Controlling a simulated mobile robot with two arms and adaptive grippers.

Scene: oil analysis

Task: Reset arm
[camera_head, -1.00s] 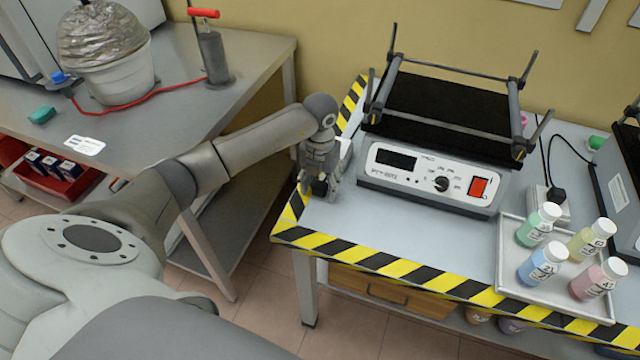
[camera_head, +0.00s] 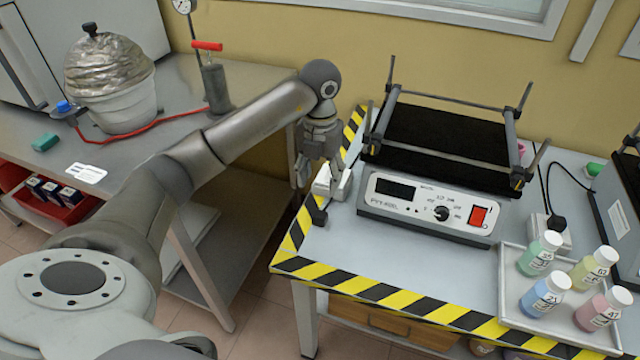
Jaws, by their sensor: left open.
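My left gripper (camera_head: 318,190) is open and points down at the left edge of the striped table, left of the shaker. Its fingers hang in front of a small white object (camera_head: 338,186) with a dark part; I cannot tell whether they touch it. My left arm reaches in from the lower left, with the elbow low and the wrist raised. My right gripper is not in view.
A shaker (camera_head: 428,205) with a black platform stands on the table with yellow-black edging (camera_head: 372,292). Several capped bottles stand in a tray (camera_head: 507,290) at right. The grey bench (camera_head: 110,170) at left holds a foil-topped vessel (camera_head: 112,85) and a hand pump (camera_head: 214,85).

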